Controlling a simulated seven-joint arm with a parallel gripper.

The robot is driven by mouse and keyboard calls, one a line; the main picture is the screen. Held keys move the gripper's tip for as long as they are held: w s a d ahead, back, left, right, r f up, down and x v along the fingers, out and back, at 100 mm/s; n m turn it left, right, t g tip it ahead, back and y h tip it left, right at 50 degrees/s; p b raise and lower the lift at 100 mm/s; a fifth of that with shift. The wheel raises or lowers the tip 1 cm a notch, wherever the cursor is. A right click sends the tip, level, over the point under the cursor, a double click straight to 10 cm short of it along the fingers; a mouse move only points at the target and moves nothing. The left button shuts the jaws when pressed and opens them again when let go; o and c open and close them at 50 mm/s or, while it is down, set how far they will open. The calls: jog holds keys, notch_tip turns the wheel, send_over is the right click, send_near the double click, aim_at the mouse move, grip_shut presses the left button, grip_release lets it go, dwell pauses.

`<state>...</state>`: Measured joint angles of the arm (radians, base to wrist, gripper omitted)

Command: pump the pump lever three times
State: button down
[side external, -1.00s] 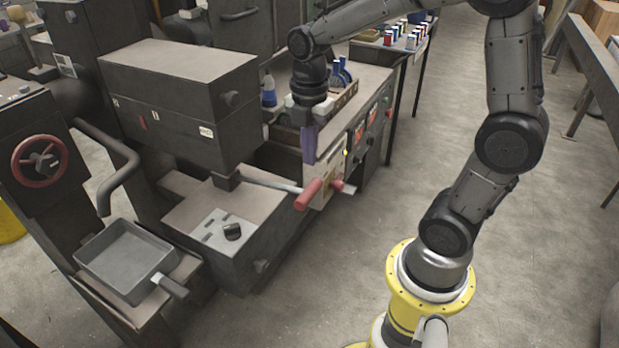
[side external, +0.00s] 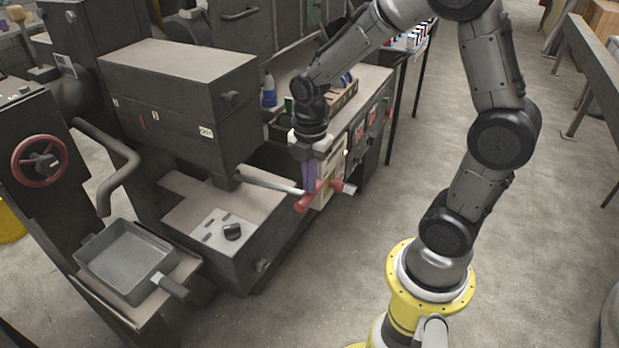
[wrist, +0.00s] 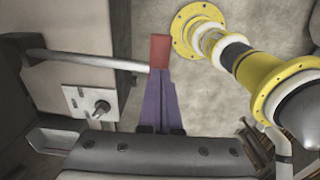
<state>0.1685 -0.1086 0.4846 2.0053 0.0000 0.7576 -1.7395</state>
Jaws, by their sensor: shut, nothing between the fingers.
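The pump lever is a pale metal rod with a red grip (side external: 305,203), reaching out to the right from under the dark box-shaped machine. The rod also shows in the wrist view (wrist: 90,60), with its red grip (wrist: 160,52) at the end. My gripper (side external: 310,188) has purple fingers, closed together and empty, pointing down at the grip. In the wrist view the fingertips (wrist: 157,72) overlap the near end of the grip. I cannot tell whether they touch it. The fingers hide part of the grip in the side view.
A second red handle (side external: 336,184) is close on the right, beside the cabinet front. A plate with a dark knob (side external: 232,231) lies left of the lever. A grey pan (side external: 125,258) stands farther left.

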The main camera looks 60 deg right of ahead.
notch_tip(320, 180, down, 12)
jog(key=s, duration=0.1)
jog(key=shift+s+r, duration=0.2)
jog(key=s+r, duration=0.5)
jog(key=r, duration=0.9)
jog(key=shift+s, duration=0.2)
dwell(0.4)
